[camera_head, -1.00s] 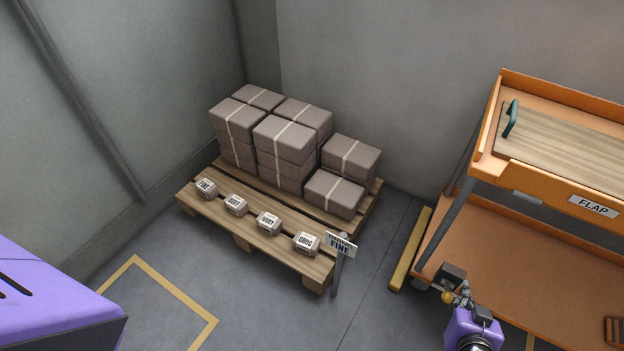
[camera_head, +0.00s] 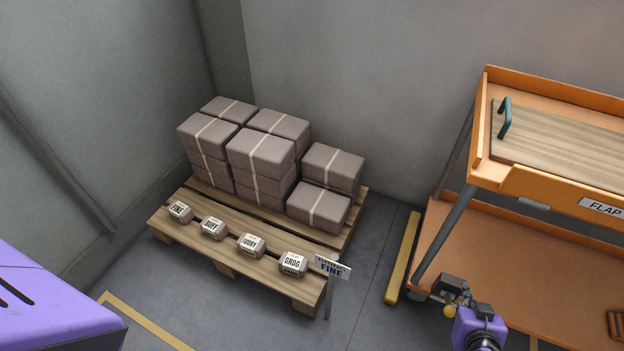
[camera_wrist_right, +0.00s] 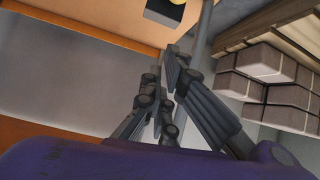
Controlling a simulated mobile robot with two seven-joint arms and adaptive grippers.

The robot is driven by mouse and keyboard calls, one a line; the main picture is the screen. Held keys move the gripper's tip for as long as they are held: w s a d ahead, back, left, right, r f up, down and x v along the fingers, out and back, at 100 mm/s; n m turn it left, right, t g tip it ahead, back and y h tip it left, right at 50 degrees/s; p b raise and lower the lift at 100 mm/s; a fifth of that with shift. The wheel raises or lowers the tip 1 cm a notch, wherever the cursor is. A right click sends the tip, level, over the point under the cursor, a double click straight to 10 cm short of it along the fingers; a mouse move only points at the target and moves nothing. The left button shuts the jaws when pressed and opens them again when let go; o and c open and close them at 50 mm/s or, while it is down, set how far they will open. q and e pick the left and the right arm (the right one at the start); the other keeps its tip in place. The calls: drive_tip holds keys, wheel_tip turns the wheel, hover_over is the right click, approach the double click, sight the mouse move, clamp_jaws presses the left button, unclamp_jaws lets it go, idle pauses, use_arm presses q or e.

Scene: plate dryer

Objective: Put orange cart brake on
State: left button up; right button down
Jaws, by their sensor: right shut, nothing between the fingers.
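The orange cart (camera_head: 520,235) stands at the right of the head view, with a lower deck, a raised upper tray and a grey corner post (camera_head: 443,240). My right gripper (camera_head: 456,294) is at the lower deck's front left corner, below the post. In the wrist view its fingers (camera_wrist_right: 162,64) are shut and empty. A dark block with a yellow part (camera_wrist_right: 164,13) shows beyond the fingertips, close to a grey post; I cannot tell whether it is the brake. The caster at the deck corner is partly hidden. My left gripper is out of view.
A wooden pallet (camera_head: 225,262) holds stacked grey-brown boxes (camera_head: 262,152) and several small labelled blocks. A sign on a post (camera_head: 331,268) stands at its front corner. A yellow floor bar (camera_head: 403,258) lies left of the cart. Floor between pallet and bar is clear.

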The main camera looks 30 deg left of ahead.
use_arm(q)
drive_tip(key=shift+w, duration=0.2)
use_arm(e)
drive_tip(key=b, duration=0.3)
hover_over(449, 304)
wheel_tip(449, 304, down, 4)
drive_tip(key=f+b, duration=0.1)
drive_tip(key=f, duration=0.1)
drive_tip(key=w+f+b, duration=0.1)
drive_tip(key=shift+a+f, duration=0.15)
drive_tip(key=shift+f, duration=0.2)
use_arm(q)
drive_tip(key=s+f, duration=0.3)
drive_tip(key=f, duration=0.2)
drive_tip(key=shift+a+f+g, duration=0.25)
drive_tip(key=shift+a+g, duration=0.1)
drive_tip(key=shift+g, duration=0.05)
use_arm(e)
drive_tip(key=shift+s+d+f, duration=0.2)
drive_tip(key=shift+s+f, duration=0.05)
drive_tip(key=shift+s, duration=0.35)
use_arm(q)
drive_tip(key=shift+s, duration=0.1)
